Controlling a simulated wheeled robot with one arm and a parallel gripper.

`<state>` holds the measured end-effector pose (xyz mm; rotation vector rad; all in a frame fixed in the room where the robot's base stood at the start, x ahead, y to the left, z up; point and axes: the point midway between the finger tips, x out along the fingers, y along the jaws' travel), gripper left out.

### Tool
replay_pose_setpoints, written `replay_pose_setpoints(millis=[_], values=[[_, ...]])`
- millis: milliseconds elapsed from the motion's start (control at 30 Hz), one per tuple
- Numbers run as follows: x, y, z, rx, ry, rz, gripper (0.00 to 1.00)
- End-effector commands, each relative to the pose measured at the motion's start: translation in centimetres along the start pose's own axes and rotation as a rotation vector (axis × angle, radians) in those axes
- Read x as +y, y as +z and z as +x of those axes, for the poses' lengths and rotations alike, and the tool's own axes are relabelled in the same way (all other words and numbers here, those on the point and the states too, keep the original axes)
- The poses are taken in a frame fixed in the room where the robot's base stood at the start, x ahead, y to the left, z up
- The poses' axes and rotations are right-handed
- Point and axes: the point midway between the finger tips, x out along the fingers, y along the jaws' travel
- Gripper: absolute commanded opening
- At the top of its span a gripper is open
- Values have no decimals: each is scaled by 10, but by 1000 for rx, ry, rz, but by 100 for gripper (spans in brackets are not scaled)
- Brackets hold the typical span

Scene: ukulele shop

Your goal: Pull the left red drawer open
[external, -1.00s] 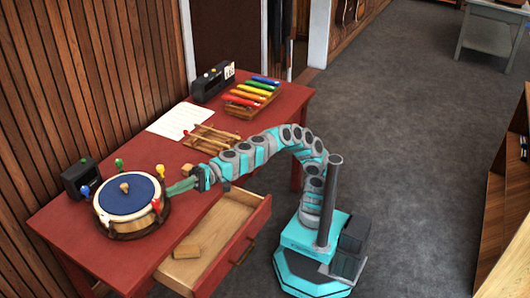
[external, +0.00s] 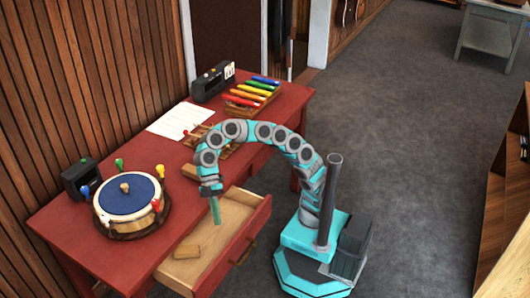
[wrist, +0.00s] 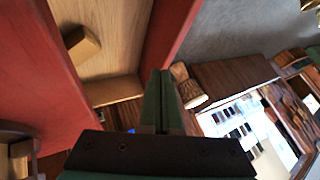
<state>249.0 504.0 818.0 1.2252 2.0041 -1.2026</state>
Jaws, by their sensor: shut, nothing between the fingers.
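The left red drawer (external: 258,224) is pulled out from the red table, with its pale wooden inside showing. A small wooden block (external: 187,251) lies in it near the left end. My gripper (external: 216,218) points down over the open drawer, fingers shut with nothing between them. In the wrist view my gripper (wrist: 160,85) shows its two green fingers pressed together, beside the drawer's red wall (wrist: 168,35). The block (wrist: 82,43) also shows there. I cannot tell whether the fingertips touch the drawer.
On the red table (external: 85,235) stand a round drum with a blue top (external: 128,195), a dark box (external: 80,178), a white sheet (external: 180,120), a rack of coloured bars (external: 250,92) and a dark radio-like box (external: 212,82).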

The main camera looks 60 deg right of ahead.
Motion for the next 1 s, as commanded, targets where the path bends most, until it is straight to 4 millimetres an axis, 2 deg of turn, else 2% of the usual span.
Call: replay_pose_setpoints(millis=[33,100,267,367,700,1000], values=[[5,11,-1,-35,1,1,0],[8,21,-2,-66,1,0,0],[9,27,4,-84,-2,-2,0],[8,28,15,-83,-3,-3,0],[7,33,72,-85,-4,-2,0],[8,34,96,-81,-2,-1,0]])
